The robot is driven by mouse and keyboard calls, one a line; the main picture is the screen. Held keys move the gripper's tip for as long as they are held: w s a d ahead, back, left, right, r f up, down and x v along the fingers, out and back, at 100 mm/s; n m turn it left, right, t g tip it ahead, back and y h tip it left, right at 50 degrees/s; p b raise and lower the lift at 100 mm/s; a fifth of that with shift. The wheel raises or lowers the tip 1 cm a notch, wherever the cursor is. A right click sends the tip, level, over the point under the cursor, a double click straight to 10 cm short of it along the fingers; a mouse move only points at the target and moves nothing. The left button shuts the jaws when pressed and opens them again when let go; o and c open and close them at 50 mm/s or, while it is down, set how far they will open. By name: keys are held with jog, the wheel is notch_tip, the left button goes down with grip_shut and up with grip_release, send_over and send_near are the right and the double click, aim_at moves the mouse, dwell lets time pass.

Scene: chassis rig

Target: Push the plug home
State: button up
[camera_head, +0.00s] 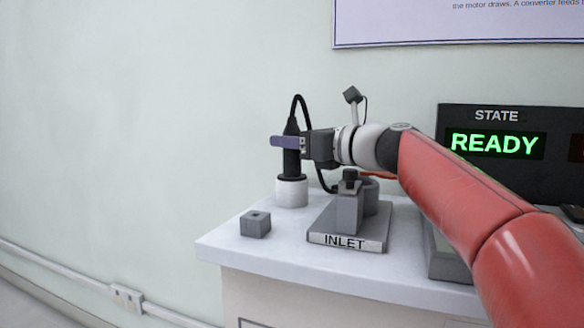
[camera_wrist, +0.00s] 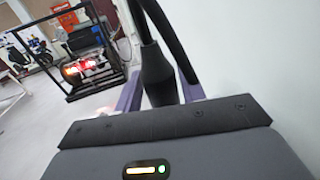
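The plug (camera_head: 291,163) is black and upright, with a black cable looping from its top. Its lower end meets a white cylindrical stand (camera_head: 291,192) on the bench; how deep it sits is hidden. My gripper (camera_head: 284,142) reaches in from the right, its purple fingers across the plug's upper body. In the wrist view, the fingers lie on both sides of the plug (camera_wrist: 156,78) and appear closed against it. The grey block labelled INLET (camera_head: 347,241) stands right of the white stand, with an upright grey post (camera_head: 349,208); its back is partly hidden.
A small grey cube (camera_head: 255,224) with a hole on top lies at the bench's (camera_head: 290,258) front left. A black panel (camera_head: 492,118) at the right reads STATE, READY in green. A pale wall stands close behind. My red arm covers the bench's right side.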

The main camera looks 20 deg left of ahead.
grip_shut()
